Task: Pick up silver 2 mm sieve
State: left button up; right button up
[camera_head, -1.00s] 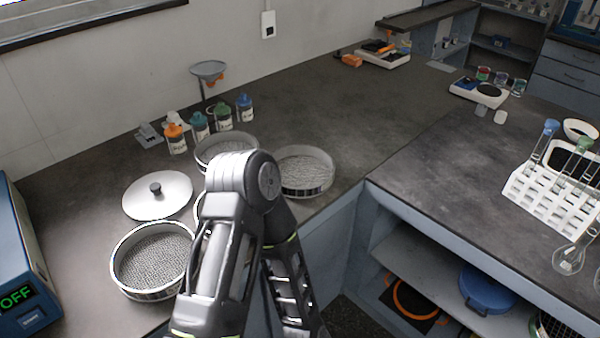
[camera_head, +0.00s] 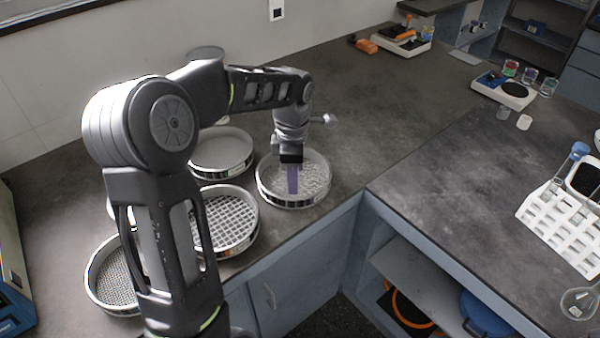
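Several round silver sieves stand on the dark bench; no size label is readable, so I cannot tell which is 2 mm. One sieve (camera_head: 321,185) with a fine, light mesh is at the right. A coarse-mesh sieve (camera_head: 228,219) is at the front middle. Another sieve (camera_head: 221,152) is behind it, and a darker-mesh one (camera_head: 108,283) is at the front left, partly hidden by my arm. My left gripper (camera_head: 292,186) points down at the right-hand sieve, its purple fingers in front of the mesh. Its opening and any contact are unclear. My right gripper is out of view.
A blue device (camera_head: 12,285) stands at the left edge. A balance (camera_head: 504,91), several small beakers and a white tube rack (camera_head: 566,226) are on the right bench. The bench behind the right-hand sieve is clear.

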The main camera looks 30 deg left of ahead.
aim_at(293, 198)
pick_arm(q)
jog(key=shift+f, duration=1.4)
jog(key=shift+s+f+p, duration=0.1)
jog(key=shift+f+p, duration=0.35)
jog(key=shift+f, duration=0.05)
notch_tip(293, 198, down, 4)
jog(key=shift+a+f+p, duration=0.1)
jog(key=shift+p, duration=0.3)
grip_shut()
